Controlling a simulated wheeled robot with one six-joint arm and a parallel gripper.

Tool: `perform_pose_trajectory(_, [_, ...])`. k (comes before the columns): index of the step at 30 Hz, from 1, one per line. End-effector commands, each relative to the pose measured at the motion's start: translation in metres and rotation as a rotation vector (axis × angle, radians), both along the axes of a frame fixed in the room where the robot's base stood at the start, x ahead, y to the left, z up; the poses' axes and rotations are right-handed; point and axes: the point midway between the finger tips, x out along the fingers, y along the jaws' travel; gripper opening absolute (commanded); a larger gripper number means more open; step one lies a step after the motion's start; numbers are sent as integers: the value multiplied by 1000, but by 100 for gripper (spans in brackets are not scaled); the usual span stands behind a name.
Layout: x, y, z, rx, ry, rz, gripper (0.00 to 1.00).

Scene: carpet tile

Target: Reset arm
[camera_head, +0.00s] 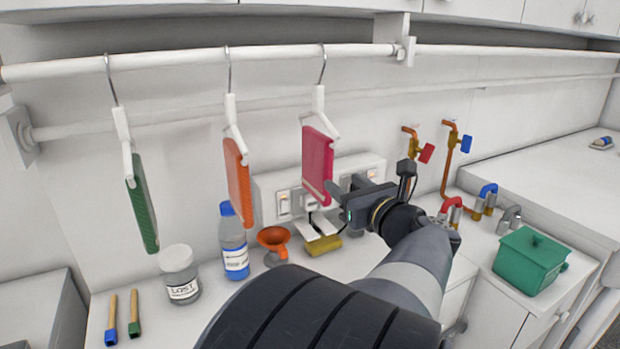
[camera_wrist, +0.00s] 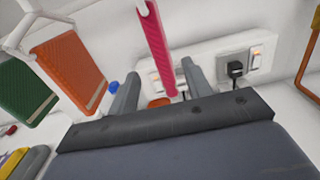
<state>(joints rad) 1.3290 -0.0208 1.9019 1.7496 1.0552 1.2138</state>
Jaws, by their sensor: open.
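My gripper (camera_wrist: 158,92) is open, with its two grey fingers apart in the wrist view. In the head view my arm reaches from the bottom toward the wall, and the gripper is close to the pink cloth (camera_head: 317,165) on the right hanger. The pink cloth also shows in the wrist view (camera_wrist: 157,45), where its lower end appears between the fingers. I cannot tell whether they touch. An orange cloth (camera_head: 237,180) hangs in the middle and a green cloth (camera_head: 141,205) hangs at the left, each on a white hanger.
The hangers hang from a white rail (camera_head: 180,58). Below stand a jar (camera_head: 179,274), a blue-capped bottle (camera_head: 233,245), an orange funnel (camera_head: 274,241) and a yellow sponge (camera_head: 323,245). Sockets (camera_head: 283,204) are on the wall behind. A green pot (camera_head: 528,262) stands at the right.

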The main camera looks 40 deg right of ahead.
Motion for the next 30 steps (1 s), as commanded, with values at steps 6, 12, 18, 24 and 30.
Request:
perform_pose_trajectory(6, [-2,1,0,1,0,0,47])
perform_pose_trajectory(12, [0,0,0,1,0,1,47])
perform_pose_trajectory(18, [15,-4,1,2,-1,4,47])
perform_pose_trajectory(24, [46,-13,1,3,1,6,47])
perform_pose_trajectory(30, [83,-24,1,3,1,6,47])
